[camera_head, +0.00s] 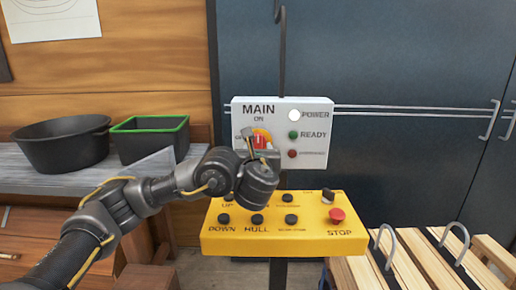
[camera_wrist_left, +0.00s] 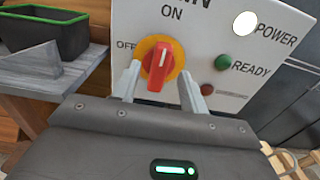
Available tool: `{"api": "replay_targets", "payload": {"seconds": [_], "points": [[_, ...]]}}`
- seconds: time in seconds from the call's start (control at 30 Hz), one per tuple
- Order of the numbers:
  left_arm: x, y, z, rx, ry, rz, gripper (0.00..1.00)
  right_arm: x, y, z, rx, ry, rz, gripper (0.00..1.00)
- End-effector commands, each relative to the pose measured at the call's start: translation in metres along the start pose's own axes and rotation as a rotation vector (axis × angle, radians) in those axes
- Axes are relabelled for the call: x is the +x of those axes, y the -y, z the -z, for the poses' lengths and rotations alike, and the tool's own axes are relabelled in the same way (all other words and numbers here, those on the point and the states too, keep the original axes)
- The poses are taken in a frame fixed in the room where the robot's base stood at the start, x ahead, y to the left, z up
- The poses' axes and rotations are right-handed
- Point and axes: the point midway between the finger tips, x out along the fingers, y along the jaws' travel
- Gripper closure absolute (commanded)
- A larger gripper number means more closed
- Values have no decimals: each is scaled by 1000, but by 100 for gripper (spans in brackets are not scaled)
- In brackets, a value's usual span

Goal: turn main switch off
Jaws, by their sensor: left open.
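The main switch (camera_head: 260,141) is a red knob on an orange disc, on a white panel (camera_head: 315,132) marked MAIN, ON and OFF. In the left wrist view the red knob (camera_wrist_left: 159,62) stands nearly upright, with its white mark up towards ON; OFF is at its left. My left gripper (camera_head: 259,147) is open in front of the panel. In the left wrist view its fingers (camera_wrist_left: 159,77) stand on either side of the knob's lower part; I cannot tell if they touch it. The POWER lamp (camera_wrist_left: 245,25) looks bright white. My right gripper is not in view.
A yellow button box (camera_head: 309,246) with a red STOP button (camera_head: 337,214) is below the panel. A black pan (camera_head: 62,143) and a green-rimmed bin (camera_head: 150,137) stand on the left bench. Slatted wood with metal hoops (camera_head: 410,268) is at the lower right.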

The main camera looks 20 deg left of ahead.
Motion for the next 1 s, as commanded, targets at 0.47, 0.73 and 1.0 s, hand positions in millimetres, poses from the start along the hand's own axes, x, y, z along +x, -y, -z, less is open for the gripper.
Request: {"api": "replay_targets", "payload": {"seconds": [0.47,0.73,1.0], "points": [[30,0,0,-2,0,0,56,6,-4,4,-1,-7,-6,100],[29,0,0,-2,0,0,72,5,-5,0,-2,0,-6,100],[29,0,0,-2,0,0,100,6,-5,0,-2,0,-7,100]]}}
